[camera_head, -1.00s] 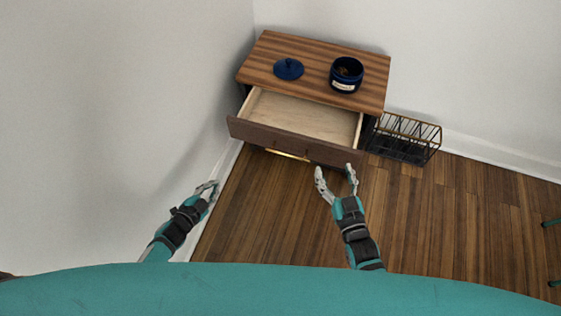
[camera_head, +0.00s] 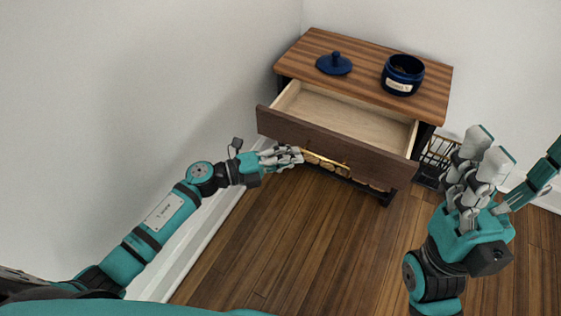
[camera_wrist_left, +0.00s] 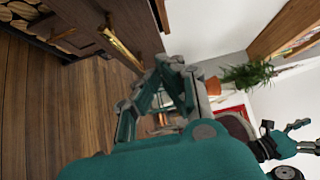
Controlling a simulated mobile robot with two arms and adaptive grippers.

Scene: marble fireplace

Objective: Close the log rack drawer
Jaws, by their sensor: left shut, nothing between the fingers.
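The log rack drawer (camera_head: 335,142) is pulled out from under a wooden top and is empty inside. A gold handle (camera_head: 328,162) is on its brown front. It also shows in the left wrist view (camera_wrist_left: 122,48). My left gripper (camera_head: 292,156) is shut and empty, close to the lower left part of the drawer front beside the handle. I cannot tell whether it touches. My right gripper (camera_head: 500,158) is raised near the camera at the right, its fingers spread and empty.
A blue lid (camera_head: 334,64) and an open blue jar (camera_head: 402,75) stand on the rack's wooden top (camera_head: 365,70). A wire basket (camera_head: 436,158) stands right of the rack. Logs (camera_wrist_left: 22,12) show under the drawer. A wall is close on the left; the wooden floor in front is clear.

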